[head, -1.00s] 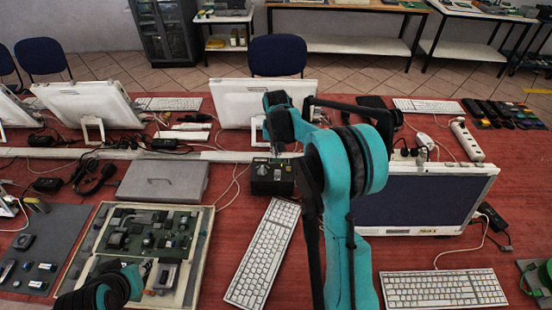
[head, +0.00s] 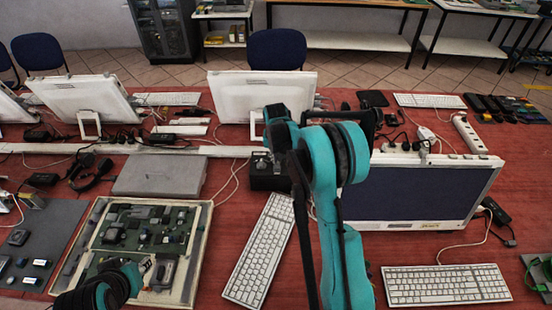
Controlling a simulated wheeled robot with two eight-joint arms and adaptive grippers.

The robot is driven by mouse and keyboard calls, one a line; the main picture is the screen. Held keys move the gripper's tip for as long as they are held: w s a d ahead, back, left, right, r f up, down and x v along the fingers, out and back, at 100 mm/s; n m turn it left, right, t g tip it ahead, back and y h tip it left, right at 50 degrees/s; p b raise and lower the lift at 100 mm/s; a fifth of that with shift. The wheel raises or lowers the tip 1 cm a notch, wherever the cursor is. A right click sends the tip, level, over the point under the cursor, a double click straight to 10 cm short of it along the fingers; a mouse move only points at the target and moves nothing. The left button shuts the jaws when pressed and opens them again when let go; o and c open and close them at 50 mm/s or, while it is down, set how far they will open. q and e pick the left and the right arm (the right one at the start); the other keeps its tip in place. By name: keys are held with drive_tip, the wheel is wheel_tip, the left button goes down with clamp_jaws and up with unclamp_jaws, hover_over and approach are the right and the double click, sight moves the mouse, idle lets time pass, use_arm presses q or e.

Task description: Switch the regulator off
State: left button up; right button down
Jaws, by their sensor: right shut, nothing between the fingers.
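The regulator, a small black box (head: 264,182), sits on the red table behind the tilted white keyboard. My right arm covers its right part and much of its top, so its switch position cannot be read. My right gripper (head: 276,152) is shut and empty, over the top of the box. Whether it touches the box cannot be seen. My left gripper (head: 146,266) is low at the left, over the open case of circuit parts (head: 203,235). Its fingers are too small to read.
A white keyboard (head: 262,245) lies in front of the regulator. A grey closed case (head: 160,176) is to its left, and a white monitor (head: 255,97) stands behind. Another monitor (head: 425,190) stands at the right. Thin cables lie around the box.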

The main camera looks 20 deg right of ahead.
drive_tip(key=shift+s+a+r+t+h+b, duration=0.1)
drive_tip(key=shift+s+a+t+h+b, duration=0.25)
drive_tip(key=shift+s+t, duration=0.4)
drive_tip(key=shift+w+r, duration=0.1)
drive_tip(key=shift+w+d, duration=0.1)
drive_tip(key=shift+r+p, duration=0.4)
drive_tip(key=shift+r, duration=0.4)
